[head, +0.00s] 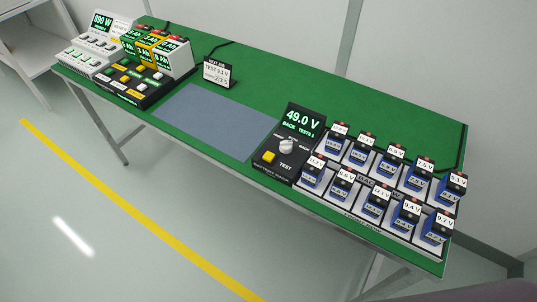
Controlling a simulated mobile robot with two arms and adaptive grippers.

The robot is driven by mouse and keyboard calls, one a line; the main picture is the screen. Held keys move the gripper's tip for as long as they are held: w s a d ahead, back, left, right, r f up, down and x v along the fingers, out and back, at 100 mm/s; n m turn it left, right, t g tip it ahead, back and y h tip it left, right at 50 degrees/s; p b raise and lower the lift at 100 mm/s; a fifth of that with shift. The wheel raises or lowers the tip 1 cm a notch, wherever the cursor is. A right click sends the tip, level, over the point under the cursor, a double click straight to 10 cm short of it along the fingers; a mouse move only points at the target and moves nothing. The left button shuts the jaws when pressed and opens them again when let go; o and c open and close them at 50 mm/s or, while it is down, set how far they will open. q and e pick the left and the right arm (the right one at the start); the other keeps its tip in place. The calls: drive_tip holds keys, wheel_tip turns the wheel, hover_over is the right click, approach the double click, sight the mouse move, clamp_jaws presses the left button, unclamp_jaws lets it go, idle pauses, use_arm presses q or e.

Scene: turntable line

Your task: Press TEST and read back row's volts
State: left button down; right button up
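The tester (287,137) stands right of the table's middle, its screen reading 49.0 V and, in smaller text, what looks like BACK and TESTS 1. Its yellow TEST button (268,157) is at the lower left of its panel, beside a light round knob (286,146). To its right, a rack (345,203) holds blue batteries with white volt labels in a back row (390,164) and a front row (375,203). Several labels are too small to read surely. Neither gripper is in view.
A grey mat (215,120) lies bare left of the tester. A small card (217,72) reading TEST 9.1 V stands behind it. At the left end are a white unit showing 890 W (102,22) and a black charger panel (140,90). The green table (300,85) is clear behind the tester.

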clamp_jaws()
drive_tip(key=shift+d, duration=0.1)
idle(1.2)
